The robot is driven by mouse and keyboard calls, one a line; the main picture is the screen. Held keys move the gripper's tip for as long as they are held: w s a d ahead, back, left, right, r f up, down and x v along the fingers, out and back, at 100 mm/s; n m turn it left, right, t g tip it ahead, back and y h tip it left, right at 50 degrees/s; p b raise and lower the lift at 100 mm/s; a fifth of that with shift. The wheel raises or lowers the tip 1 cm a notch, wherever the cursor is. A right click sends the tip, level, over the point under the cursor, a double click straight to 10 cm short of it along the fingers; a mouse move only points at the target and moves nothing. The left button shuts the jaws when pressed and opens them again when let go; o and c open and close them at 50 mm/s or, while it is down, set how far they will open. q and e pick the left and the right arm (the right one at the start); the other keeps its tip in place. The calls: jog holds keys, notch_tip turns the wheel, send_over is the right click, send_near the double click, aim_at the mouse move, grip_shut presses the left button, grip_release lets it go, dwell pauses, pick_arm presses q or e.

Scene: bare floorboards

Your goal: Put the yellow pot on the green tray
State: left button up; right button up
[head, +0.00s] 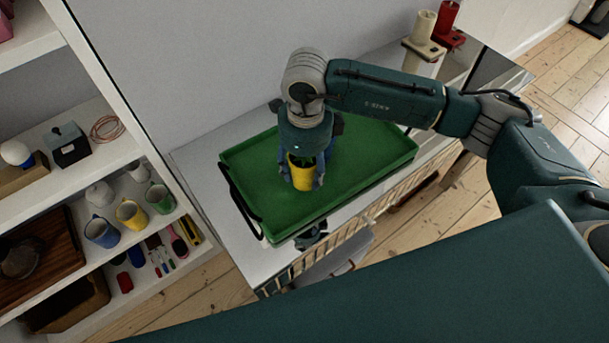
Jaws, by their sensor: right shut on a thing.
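The yellow pot (301,178) has something green showing at its top and is upright. My right gripper (302,182) points down and is shut on the pot, with a finger on either side. The pot is over the green tray (372,164), left of its middle; I cannot tell whether its base touches the tray floor. The tray has raised rims and a dark handle at its left end, and lies on a light-topped cabinet.
The cabinet top (205,160) has a bare strip to the left of the tray. A white shelf unit at left holds several mugs, including a yellow mug (131,213). Red and cream items (422,28) stand beyond the tray. A wall is behind.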

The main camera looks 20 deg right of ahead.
aim_at(305, 179)
notch_tip(305, 179, down, 3)
jog(key=shift+f, duration=0.1)
jog(key=shift+f, duration=0.1)
jog(key=shift+f, duration=0.1)
jog(key=o, duration=1.6)
